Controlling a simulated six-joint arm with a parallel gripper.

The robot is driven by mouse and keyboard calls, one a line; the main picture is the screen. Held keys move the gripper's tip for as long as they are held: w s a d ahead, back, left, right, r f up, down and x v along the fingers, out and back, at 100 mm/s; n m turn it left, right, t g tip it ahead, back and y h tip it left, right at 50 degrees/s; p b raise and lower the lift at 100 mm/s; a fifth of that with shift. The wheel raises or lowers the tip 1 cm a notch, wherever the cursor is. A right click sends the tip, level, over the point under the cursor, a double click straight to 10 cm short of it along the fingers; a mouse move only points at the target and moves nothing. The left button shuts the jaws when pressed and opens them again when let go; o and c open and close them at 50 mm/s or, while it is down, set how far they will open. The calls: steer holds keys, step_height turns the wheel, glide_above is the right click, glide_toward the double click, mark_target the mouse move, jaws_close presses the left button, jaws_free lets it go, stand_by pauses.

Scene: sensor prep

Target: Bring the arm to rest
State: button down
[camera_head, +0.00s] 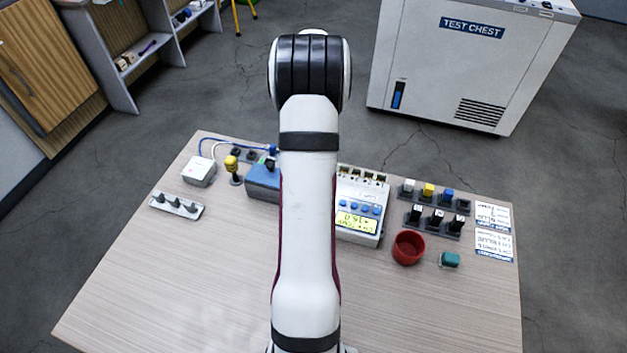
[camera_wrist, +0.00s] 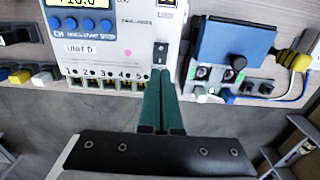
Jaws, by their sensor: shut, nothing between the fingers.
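My gripper (camera_wrist: 164,88) shows in the wrist view as two green fingers pressed together with nothing between them. The fingertips appear beside the lower right corner of the white instrument (camera_wrist: 110,50), near its black switch; I cannot tell whether they touch it. In the head view my arm rises through the middle of the picture, and my gripper is hidden behind it. The white instrument (camera_head: 347,191) with a lit display stands on the table (camera_head: 180,290), partly behind my arm.
A red cup (camera_head: 408,247), a teal block (camera_head: 449,259) and racks of coloured pieces sit right. The table's front left is clear. The test chest (camera_head: 460,70) stands beyond.

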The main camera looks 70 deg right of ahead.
step_height(320, 180, up, 2)
stand_by(0.5)
